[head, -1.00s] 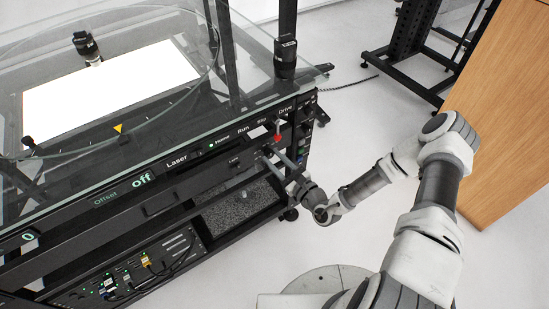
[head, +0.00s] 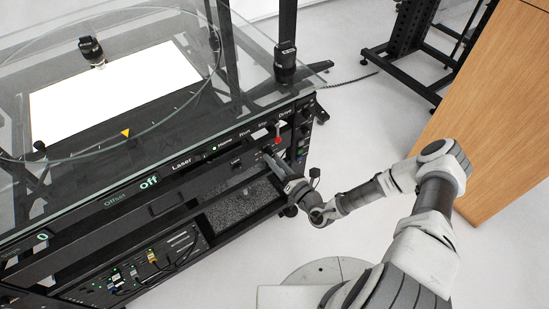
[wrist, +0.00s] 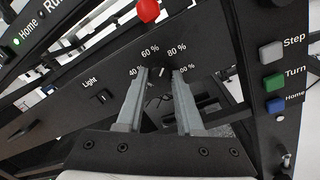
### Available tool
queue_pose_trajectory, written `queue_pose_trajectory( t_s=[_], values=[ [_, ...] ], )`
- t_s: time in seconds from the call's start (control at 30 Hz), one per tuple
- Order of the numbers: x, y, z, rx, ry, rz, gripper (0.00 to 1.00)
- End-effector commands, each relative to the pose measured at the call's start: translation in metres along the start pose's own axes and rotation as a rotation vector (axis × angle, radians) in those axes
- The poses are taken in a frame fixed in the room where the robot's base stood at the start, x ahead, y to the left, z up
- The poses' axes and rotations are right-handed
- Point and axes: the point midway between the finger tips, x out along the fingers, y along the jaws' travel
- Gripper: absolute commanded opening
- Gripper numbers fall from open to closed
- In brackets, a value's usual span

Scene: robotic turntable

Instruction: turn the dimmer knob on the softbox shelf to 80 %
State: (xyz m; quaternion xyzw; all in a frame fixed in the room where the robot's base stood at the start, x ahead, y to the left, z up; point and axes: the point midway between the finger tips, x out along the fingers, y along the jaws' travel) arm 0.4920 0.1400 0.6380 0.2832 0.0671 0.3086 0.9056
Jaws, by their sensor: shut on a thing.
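The dimmer knob (wrist: 161,72) is a small dark knob with a pale mark, on the dark front panel. The printed scale around it reads 40 %, 60 % and 80 %, with a last label partly hidden by a finger. The pale mark points up, roughly between 60 % and 80 %; its exact setting is hard to read. My gripper (wrist: 160,76) has one finger on each side of the knob and is shut on it. In the head view my gripper (head: 269,158) reaches the panel's right part, and the knob is hidden there.
A red knob (wrist: 148,10) is just above the scale. A "Light" switch (wrist: 101,97) lies to the left. White (wrist: 272,50), green (wrist: 273,82) and blue (wrist: 275,106) buttons are to the right. A glass top (head: 70,190) overhangs the panel. A wooden panel (head: 500,110) stands at right.

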Motion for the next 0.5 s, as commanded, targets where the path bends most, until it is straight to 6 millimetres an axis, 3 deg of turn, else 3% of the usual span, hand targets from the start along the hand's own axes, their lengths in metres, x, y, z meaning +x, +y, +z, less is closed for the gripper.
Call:
queue_pose_trajectory(
  t_s=[0.5],
  values=[
    [0.0007, 0.0008, -0.0003, 0.19, -0.013, -0.002, 0.0]
  ],
)
